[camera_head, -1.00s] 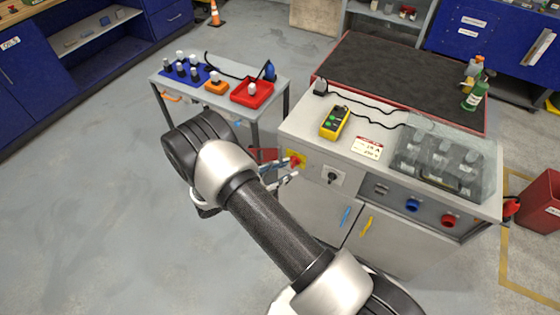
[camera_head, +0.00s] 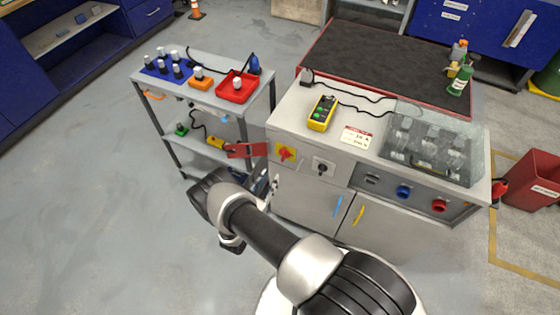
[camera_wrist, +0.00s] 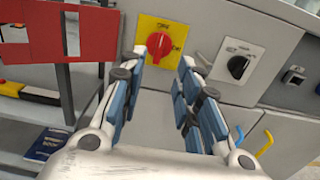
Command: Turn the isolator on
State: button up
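The isolator is a red rotary knob on a yellow plate (camera_head: 285,153), on the left end of the grey cabinet's front panel. In the wrist view, the isolator's red knob (camera_wrist: 160,44) shows between and just beyond my fingertips, with small lettering around it. I cannot read its position surely. My gripper (camera_wrist: 164,60) is open and empty, its two blue-padded fingers apart and not visibly touching the knob. In the head view my gripper (camera_head: 270,188) is below and left of the isolator, partly hidden by my arm.
A black knob on a white plate (camera_head: 323,168) sits just right of the isolator. A red plate (camera_head: 246,150) is close to its left. A trolley (camera_head: 205,146) stands left. Blue (camera_head: 338,207) and yellow (camera_head: 359,215) door handles are below. Floor at left is clear.

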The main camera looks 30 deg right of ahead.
aim_at(282, 158)
jog(key=b+x, duration=0.1)
jog(key=x, duration=0.9)
jog(key=shift+w+d, duration=0.1)
jog(key=shift+w, duration=0.05)
grip_shut()
